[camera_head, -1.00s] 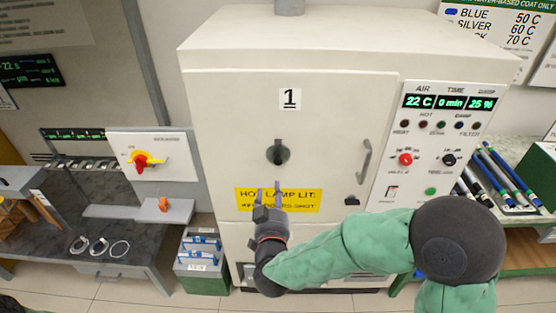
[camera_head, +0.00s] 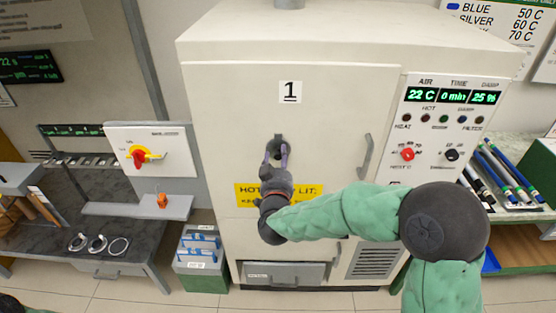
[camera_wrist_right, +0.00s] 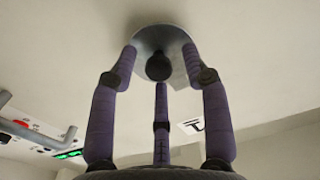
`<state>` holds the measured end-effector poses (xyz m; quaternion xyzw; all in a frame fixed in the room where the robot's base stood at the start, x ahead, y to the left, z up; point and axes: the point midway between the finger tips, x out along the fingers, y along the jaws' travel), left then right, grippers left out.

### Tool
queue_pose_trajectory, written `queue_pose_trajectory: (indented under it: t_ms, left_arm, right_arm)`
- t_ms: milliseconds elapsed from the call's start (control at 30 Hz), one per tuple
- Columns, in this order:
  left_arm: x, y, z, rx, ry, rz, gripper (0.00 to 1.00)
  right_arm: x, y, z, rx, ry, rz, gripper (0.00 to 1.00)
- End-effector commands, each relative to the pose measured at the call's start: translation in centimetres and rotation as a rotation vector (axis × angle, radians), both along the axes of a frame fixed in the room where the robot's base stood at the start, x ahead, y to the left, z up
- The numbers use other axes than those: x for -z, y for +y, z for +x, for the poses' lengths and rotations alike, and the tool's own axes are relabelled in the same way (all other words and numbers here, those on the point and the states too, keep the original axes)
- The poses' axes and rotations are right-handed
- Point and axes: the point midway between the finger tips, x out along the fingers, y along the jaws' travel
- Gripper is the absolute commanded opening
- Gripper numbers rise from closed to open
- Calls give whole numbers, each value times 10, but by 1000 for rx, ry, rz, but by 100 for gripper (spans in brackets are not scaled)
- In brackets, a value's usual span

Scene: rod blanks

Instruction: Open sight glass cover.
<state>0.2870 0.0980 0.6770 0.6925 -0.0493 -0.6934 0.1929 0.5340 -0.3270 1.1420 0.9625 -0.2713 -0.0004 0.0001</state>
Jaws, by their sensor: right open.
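The sight glass cover (camera_head: 278,139) is a small dark grey piece on the cream door of cabinet 1, mostly hidden behind my right gripper in the head view. In the right wrist view it is a grey round disc (camera_wrist_right: 147,39) with a dark knob (camera_wrist_right: 159,67) at its middle. My right gripper (camera_head: 277,152) is open, its fingers spread around the knob. In the wrist view the fingertips (camera_wrist_right: 160,62) reach the disc's edge; I cannot tell whether they touch it. My left gripper is not in view.
The door handle (camera_head: 364,157) stands out to the right of the cover. A control panel (camera_head: 441,140) is further right. A yellow warning label (camera_head: 312,191) lies just below the gripper. A shelf (camera_head: 179,209) with an orange piece is at left.

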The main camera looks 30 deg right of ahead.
Motion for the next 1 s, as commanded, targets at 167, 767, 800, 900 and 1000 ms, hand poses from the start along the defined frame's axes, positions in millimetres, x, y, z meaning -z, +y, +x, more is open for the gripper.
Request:
queue_pose_trajectory:
  t_ms: [167, 767, 800, 900, 1000]
  left_arm:
    - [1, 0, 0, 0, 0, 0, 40]
    - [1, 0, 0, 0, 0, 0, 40]
    - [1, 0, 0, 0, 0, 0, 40]
    - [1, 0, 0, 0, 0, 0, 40]
    - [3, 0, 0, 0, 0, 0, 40]
  right_arm:
    - [-1, -3, 4, 0, -1, -1, 48]
    - [-2, -3, 4, 1, -3, -1, 0]
    - [-2, -3, 4, 1, -4, 0, 0]
    - [-2, -3, 4, 1, -8, 4, 0]
    - [-3, -2, 5, 1, -19, 20, 0]
